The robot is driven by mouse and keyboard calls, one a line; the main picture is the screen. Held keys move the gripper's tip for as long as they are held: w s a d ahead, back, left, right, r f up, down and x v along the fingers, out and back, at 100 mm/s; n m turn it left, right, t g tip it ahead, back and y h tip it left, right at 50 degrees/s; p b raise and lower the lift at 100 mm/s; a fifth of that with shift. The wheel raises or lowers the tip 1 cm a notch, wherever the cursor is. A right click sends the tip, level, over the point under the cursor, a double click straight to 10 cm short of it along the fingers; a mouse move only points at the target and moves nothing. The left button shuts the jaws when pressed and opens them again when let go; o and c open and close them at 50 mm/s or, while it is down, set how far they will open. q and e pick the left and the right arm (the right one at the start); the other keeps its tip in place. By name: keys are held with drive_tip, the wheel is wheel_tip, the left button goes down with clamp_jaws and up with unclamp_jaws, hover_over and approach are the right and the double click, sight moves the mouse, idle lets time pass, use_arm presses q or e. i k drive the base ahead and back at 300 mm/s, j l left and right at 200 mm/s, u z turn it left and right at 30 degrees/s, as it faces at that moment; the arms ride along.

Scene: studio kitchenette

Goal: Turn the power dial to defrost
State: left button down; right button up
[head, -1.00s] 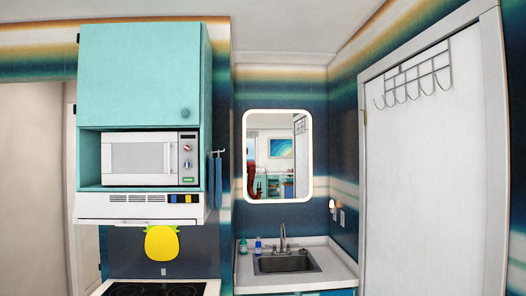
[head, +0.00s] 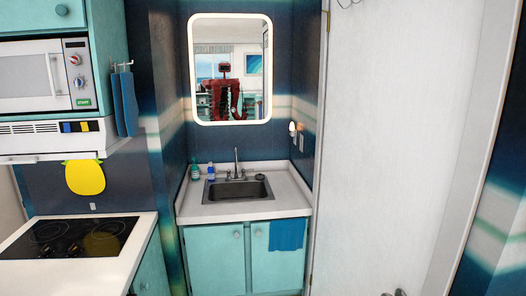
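The white microwave (head: 34,76) sits in the teal cabinet's open shelf at the upper left, cut by the left edge of the picture. Its control panel shows two round dials, an upper dial (head: 76,59) and a lower dial (head: 79,84), with a green start button (head: 83,102) below. The labels around the dials are too small to read, so I cannot tell which is the power dial or where it points.
A range hood (head: 50,138) is under the microwave, above a black cooktop (head: 70,237). A blue towel (head: 124,103) hangs beside the cabinet. A sink (head: 238,190) stands mid-picture below a lit mirror (head: 230,117) reflecting a red robot. A white door (head: 395,150) is at right.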

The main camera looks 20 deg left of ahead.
sight(76, 60)
drive_tip(key=i+u, duration=0.3)
drive_tip(key=u, duration=0.15)
drive_tip(key=i+l+u, duration=0.1)
drive_tip(key=i+u, duration=0.2)
drive_tip(key=u, duration=0.2)
drive_tip(key=i+l+u, duration=0.25)
drive_tip(key=u, duration=0.2)
